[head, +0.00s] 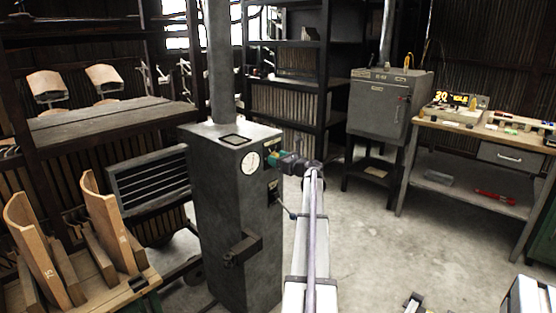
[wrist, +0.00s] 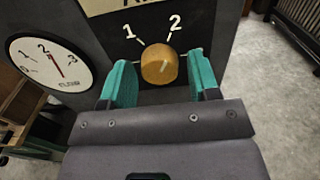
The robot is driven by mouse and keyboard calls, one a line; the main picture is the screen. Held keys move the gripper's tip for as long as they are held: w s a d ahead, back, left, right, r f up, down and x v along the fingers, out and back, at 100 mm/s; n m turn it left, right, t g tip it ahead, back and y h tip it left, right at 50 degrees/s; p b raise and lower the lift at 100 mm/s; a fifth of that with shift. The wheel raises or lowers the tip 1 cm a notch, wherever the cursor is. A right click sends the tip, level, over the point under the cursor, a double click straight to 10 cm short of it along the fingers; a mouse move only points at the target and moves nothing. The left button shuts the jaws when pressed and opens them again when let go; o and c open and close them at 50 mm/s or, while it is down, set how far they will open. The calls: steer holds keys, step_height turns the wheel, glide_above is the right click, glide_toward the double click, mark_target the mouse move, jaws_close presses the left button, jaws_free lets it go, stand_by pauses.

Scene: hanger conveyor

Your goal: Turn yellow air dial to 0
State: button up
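The yellow air dial (wrist: 159,65) is a round knob on the dark front panel, with the marks 1 and 2 above it in the wrist view. I cannot clearly read which mark it points to. My gripper (wrist: 162,78) is open, with one green fingertip on each side of the dial and small gaps between. In the head view, my gripper (head: 274,157) is at the upper front of the tall grey cabinet (head: 225,215) and hides the dial. The white gauge (wrist: 50,63), left of the dial, has a red needle near 2.
A grey louvred unit (head: 150,183) stands left of the cabinet. Curved wooden pieces (head: 110,222) stand on a bench at the left. A workbench (head: 480,133) and a grey box (head: 388,100) are at the right. The concrete floor (head: 370,250) right of my arm is mostly clear.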

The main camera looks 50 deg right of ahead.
steer(key=c, duration=0.8)
steer(key=shift+o, duration=0.2)
steer(key=shift+n, duration=0.4)
steer(key=n, duration=1.6)
steer(key=shift+d+r, duration=0.1)
steer(key=n, duration=0.7)
